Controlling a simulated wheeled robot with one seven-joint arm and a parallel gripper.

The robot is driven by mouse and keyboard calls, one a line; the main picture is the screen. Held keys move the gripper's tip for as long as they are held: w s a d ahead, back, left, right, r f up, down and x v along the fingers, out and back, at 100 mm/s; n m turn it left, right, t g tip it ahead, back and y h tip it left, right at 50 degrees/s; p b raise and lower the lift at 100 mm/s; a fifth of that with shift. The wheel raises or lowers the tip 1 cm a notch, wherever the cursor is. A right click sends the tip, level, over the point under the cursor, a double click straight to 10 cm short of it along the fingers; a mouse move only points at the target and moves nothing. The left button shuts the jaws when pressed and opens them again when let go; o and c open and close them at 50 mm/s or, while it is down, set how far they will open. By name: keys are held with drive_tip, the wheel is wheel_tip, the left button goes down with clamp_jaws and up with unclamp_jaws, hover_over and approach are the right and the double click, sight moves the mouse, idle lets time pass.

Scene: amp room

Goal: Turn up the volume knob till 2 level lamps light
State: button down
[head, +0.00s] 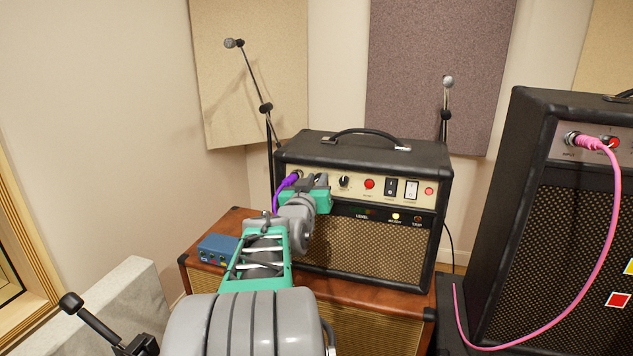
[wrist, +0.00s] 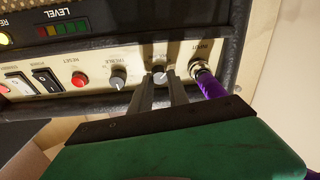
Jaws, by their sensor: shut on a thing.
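The black amp (head: 350,150) stands on a brown cabinet. My gripper (head: 318,182) is at the left part of its control panel in the head view and hides the knob there. In the wrist view my gripper (wrist: 160,84) is shut on the volume knob (wrist: 160,72), between the input jack and the treble knob (wrist: 118,77). The level lamps (wrist: 63,29) form a row beside the LEVEL label, also small in the head view (head: 362,211). They look dim; I cannot tell that any is lit.
A purple cable (wrist: 207,82) is plugged into the input jack, close beside my fingers. A red reset button (wrist: 79,80) and rocker switches (wrist: 45,80) lie along the panel. The ready lamp (head: 395,217) glows yellow. A bigger amp (head: 535,110) stands at right.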

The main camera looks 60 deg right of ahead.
drive_tip(key=shift+f+m+b, duration=0.2)
drive_tip(key=shift+m+b, duration=0.1)
drive_tip(key=shift+b, duration=0.5)
drive_tip(key=shift+r+m+g+b, duration=0.1)
drive_tip(key=shift+m+g+b, duration=0.6)
drive_tip(key=shift+m+b, duration=1.95)
drive_tip(key=shift+m+g+b, duration=0.7)
drive_tip(key=shift+m+b, duration=1.25)
drive_tip(key=shift+b, duration=1.25)
drive_tip(key=c, duration=1.3)
unclamp_jaws()
drive_tip(key=shift+r, duration=0.1)
drive_tip(key=shift+o, duration=0.2)
